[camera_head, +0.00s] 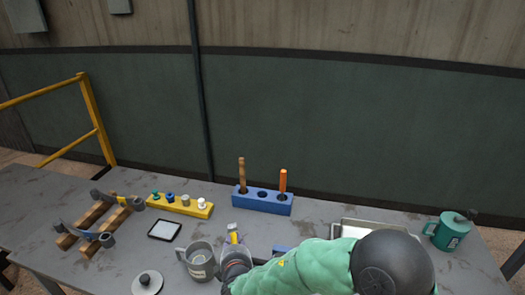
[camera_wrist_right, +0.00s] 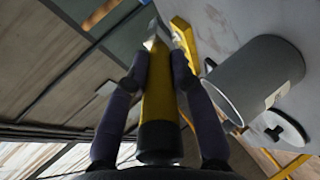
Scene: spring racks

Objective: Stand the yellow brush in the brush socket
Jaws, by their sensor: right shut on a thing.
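My right gripper (camera_head: 235,246) is shut on the yellow brush (camera_head: 233,230) above the front middle of the table. In the right wrist view, the gripper (camera_wrist_right: 160,82) has its two dark fingers along both sides of the brush's yellow handle (camera_wrist_right: 158,105), which has a dark end towards the camera. The far end of the brush is pale and partly hidden. A blue block (camera_head: 262,205) with sockets stands farther back. A brown handle (camera_head: 242,172) stands in its left socket and an orange handle (camera_head: 283,180) in its right one. The middle socket (camera_head: 262,193) looks empty. My left gripper is out of view.
A grey mug (camera_head: 198,265) stands just left of my right gripper, with a round lidded item (camera_head: 147,282) in front. A yellow block with knobs (camera_head: 180,206), a black-framed pad (camera_head: 164,230) and a wooden rack (camera_head: 88,226) lie left. A tray (camera_head: 370,226) and green mug (camera_head: 447,231) are right.

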